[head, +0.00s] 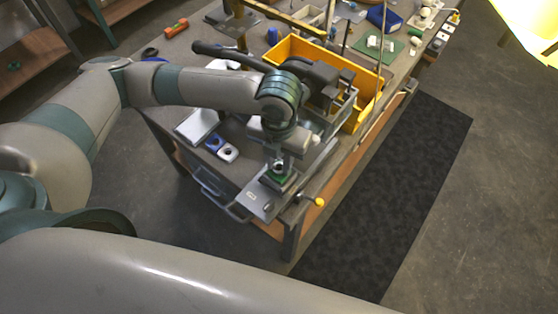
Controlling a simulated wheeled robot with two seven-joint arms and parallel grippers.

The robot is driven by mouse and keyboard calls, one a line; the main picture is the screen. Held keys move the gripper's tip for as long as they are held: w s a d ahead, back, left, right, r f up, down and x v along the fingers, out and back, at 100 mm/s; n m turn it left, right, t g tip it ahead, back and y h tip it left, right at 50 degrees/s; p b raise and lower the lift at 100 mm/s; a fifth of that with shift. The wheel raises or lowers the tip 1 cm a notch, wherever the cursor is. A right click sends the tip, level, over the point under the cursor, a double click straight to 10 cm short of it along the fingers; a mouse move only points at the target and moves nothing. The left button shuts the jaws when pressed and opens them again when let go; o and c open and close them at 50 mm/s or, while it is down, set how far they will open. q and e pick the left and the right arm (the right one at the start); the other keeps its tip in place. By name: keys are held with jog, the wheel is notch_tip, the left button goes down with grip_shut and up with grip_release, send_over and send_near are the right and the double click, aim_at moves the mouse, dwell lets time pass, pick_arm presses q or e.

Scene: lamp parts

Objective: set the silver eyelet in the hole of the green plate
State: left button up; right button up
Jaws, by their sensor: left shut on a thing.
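My left gripper (279,158) points down over a small green plate (281,179) near the front corner of the workbench. It is shut on a small silver piece, the silver eyelet (279,168), which is mostly hidden between the fingers. The eyelet is just above or at the middle of the green plate; I cannot tell whether it touches or is in the hole. The hole is hidden. The plate rests on a grey metal fixture (258,199). My right gripper is not in view.
A yellow bin (362,110) stands behind the gripper. A blue part and a white part (228,153) lie left of the fixture. A yellow-knobbed lever (319,201) sticks out at the right. A green mat (378,47) lies at the back right.

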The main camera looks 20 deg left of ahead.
pick_arm(q)
jog(key=shift+f, duration=0.15)
dwell(0.3)
jog(key=o, duration=1.1)
jog(key=shift+r+b, duration=1.6)
jog(key=shift+r, duration=7.1)
